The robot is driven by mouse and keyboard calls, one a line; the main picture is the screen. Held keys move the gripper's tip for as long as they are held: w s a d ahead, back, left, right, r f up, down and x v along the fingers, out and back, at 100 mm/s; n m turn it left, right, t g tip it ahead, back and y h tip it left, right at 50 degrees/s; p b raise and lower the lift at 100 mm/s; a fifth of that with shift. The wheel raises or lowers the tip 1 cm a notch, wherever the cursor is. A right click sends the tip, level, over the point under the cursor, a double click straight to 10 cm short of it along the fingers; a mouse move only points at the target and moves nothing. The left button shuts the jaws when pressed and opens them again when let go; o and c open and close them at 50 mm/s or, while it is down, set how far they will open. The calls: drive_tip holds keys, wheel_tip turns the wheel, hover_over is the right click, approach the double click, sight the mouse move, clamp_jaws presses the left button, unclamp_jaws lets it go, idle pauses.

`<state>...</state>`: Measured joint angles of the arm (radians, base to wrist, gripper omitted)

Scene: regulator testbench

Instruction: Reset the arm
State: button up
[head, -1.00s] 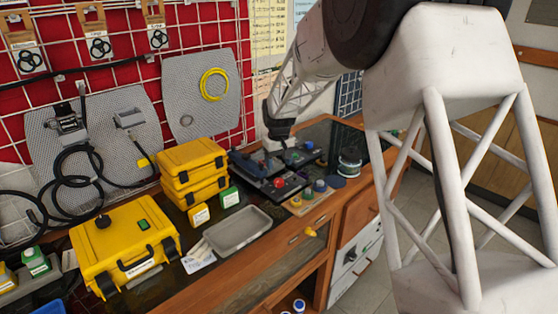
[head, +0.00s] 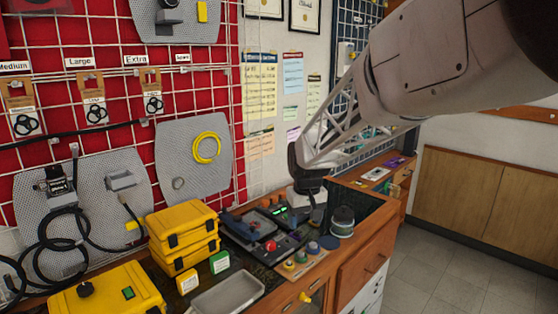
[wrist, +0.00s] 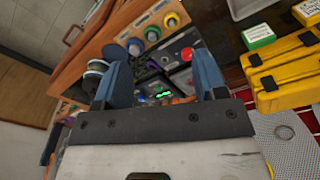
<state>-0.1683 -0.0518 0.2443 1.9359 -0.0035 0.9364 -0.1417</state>
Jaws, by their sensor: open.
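My gripper (wrist: 163,85) is open in the wrist view, its two blue fingers apart with nothing between them. In the head view my gripper end (head: 310,190) is above the back part of the bench, over the dark test panel (head: 262,228). The panel has a red knob (head: 270,245) and a small green display (head: 280,211); the display also shows between the fingers in the wrist view (wrist: 163,95). The fingertips are hidden or too small to tell in the head view. My arm reaches in from the upper right.
Stacked yellow cases (head: 183,235), a larger yellow case (head: 105,292) and a grey tray (head: 228,293) are on the bench. A round spool-like object (head: 342,222) stands at its right edge. Hoses hang on the red grid wall at left. Open floor (head: 445,260) lies to the right.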

drive_tip(key=s+d+r+m+t, duration=0.15)
drive_tip(key=s+d, duration=0.25)
drive_tip(key=s, duration=0.5)
drive_tip(key=s+d+r+g, duration=0.1)
drive_tip(key=s+d+r, duration=0.2)
drive_tip(key=s, duration=0.5)
drive_tip(key=s+d+f+m, duration=0.1)
drive_tip(key=s+d, duration=0.1)
drive_tip(key=s, duration=0.7)
drive_tip(key=s+d+f+m+t, duration=0.1)
drive_tip(key=s+d, duration=0.1)
drive_tip(key=s, duration=0.8)
drive_tip(key=shift+d+f, duration=0.2)
drive_tip(key=shift+d, duration=0.05)
